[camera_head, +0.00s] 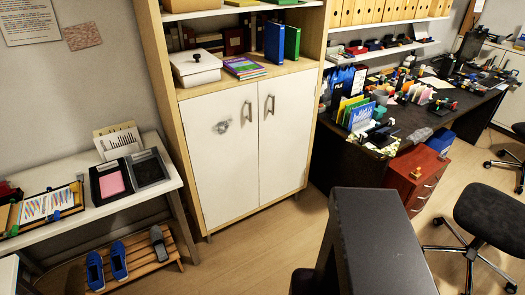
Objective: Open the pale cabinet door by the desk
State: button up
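A wooden cabinet with two pale doors stands in the middle of the view, just left of the dark desk (335,150). The left pale door (215,160) and the right pale door (285,150) both look shut, meeting at a thin vertical seam. The left door has a metal handle (248,112) near the seam and a grey mark lower on its face. The right door, nearer the desk, has a metal handle (269,105) near the seam. My gripper is not in view.
A red-brown drawer unit (410,180) and black chairs (490,215) stand at the right. A white side table (95,212) and a wooden shoe rack (140,265) are at the left. Floor (250,250) before the cabinet is clear. A dark block fills the lower middle.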

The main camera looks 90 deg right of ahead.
aim_at(287, 103)
jog(key=z, duration=0.1)
jog(key=k, duration=0.15)
jog(key=z, duration=2.95)
jog(key=i, duration=0.6)
jog(key=z, duration=0.15)
jog(key=k, duration=0.15)
